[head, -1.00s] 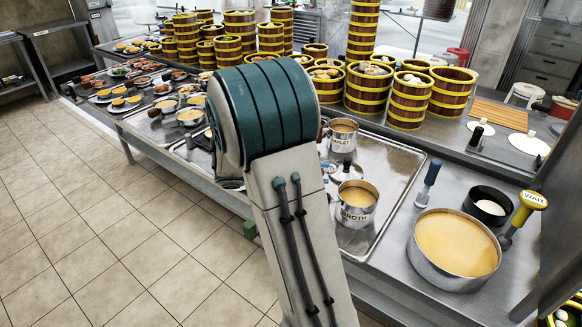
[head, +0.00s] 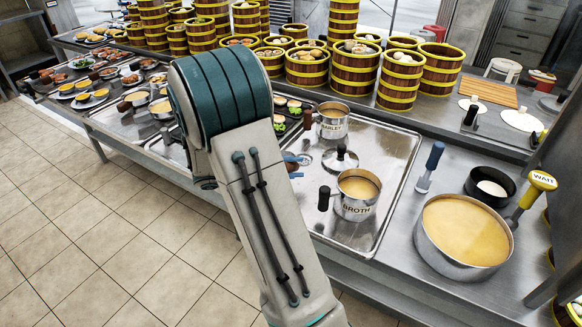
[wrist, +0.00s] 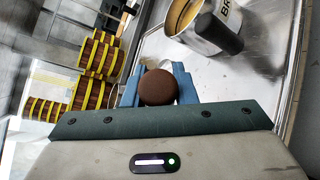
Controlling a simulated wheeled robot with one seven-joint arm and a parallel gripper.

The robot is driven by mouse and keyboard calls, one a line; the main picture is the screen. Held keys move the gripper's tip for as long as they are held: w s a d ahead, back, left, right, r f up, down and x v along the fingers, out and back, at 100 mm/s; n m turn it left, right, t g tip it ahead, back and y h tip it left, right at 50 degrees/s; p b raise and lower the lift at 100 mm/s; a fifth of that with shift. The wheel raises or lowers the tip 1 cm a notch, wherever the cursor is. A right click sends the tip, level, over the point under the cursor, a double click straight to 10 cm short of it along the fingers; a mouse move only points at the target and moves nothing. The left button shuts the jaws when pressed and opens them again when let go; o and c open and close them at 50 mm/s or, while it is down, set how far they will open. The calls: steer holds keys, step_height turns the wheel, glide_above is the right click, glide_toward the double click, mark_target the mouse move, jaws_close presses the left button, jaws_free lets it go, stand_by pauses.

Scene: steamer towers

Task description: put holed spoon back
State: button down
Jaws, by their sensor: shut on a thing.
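My gripper (wrist: 158,88) has blue fingers shut on a brown round-ended handle (wrist: 158,87), seen end-on in the wrist view. I take it for the holed spoon's handle; its bowl and holes cannot be made out. In the head view my arm hides most of the gripper; a bit of blue finger (head: 303,159) shows beside the arm, over the metal tray (head: 385,150). The steel BROTH pot (head: 358,193) stands on the tray, right of and nearer than the gripper. It also shows in the wrist view (wrist: 190,22), close to the gripper.
A BARLEY pot (head: 332,120) and a dark-knobbed lid (head: 340,158) are near the gripper. A large soup pot (head: 463,236), a blue-handled tool (head: 430,165), a black bowl (head: 490,187) and a yellow WAIT-handled tool (head: 536,188) stand right. Steamer towers (head: 330,75) line the back.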

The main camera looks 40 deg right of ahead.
steer(key=shift+f, duration=0.1)
steer(key=shift+f+b, duration=2.5)
steer(key=shift+f, duration=0.4)
steer(key=shift+f+b, duration=0.45)
steer(key=shift+f, duration=0.1)
steer(key=c, duration=1.1)
jaws_free()
steer(key=shift+w+a, duration=0.1)
steer(key=shift+a, duration=0.05)
steer(key=v, duration=1.3)
steer(key=shift+a+r, duration=0.15)
steer(key=shift+a, duration=0.15)
